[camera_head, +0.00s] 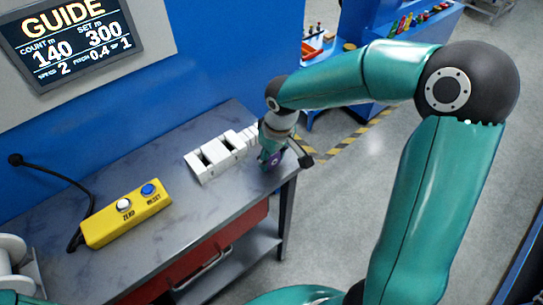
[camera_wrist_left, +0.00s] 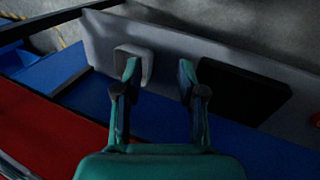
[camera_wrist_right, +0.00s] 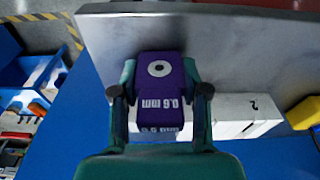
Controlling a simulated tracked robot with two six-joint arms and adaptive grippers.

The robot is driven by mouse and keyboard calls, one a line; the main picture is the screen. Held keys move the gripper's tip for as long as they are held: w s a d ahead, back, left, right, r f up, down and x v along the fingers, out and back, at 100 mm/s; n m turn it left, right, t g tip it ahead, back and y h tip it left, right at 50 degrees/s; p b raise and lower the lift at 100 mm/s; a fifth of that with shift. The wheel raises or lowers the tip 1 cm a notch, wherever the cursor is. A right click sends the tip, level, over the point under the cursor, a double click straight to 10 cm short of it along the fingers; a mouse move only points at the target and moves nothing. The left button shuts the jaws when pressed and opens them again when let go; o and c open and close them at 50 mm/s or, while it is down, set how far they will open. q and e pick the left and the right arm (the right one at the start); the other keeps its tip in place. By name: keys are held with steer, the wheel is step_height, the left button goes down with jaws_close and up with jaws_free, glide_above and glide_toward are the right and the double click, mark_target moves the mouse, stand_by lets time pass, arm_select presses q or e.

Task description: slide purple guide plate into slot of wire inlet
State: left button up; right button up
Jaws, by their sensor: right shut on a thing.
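The purple guide plate (camera_wrist_right: 160,85), marked 0.6 mm with a round eyelet, is held between the fingers of my right gripper (camera_wrist_right: 160,90). In the head view the right gripper (camera_head: 272,158) is at the right end of the table, and a bit of purple shows at its tip. The white wire inlet blocks (camera_head: 218,155) lie just left of it; they also show behind the plate in the right wrist view (camera_wrist_right: 235,112). Whether the plate touches a slot is hidden. My left gripper (camera_wrist_left: 160,80) is open and empty in its wrist view.
A yellow box (camera_head: 126,214) with a white and a blue button stands on the grey table (camera_head: 190,215), cabled to the left. A screen (camera_head: 72,40) reading GUIDE hangs above. A white spool (camera_head: 14,250) is at the lower left. The table's middle is clear.

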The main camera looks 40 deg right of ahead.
steer(key=o, duration=1.1)
steer(key=shift+o, duration=0.2)
step_height(320, 180, up, 17)
steer(key=s, duration=0.2)
steer(key=shift+s+f, duration=0.2)
steer(key=shift+s, duration=0.15)
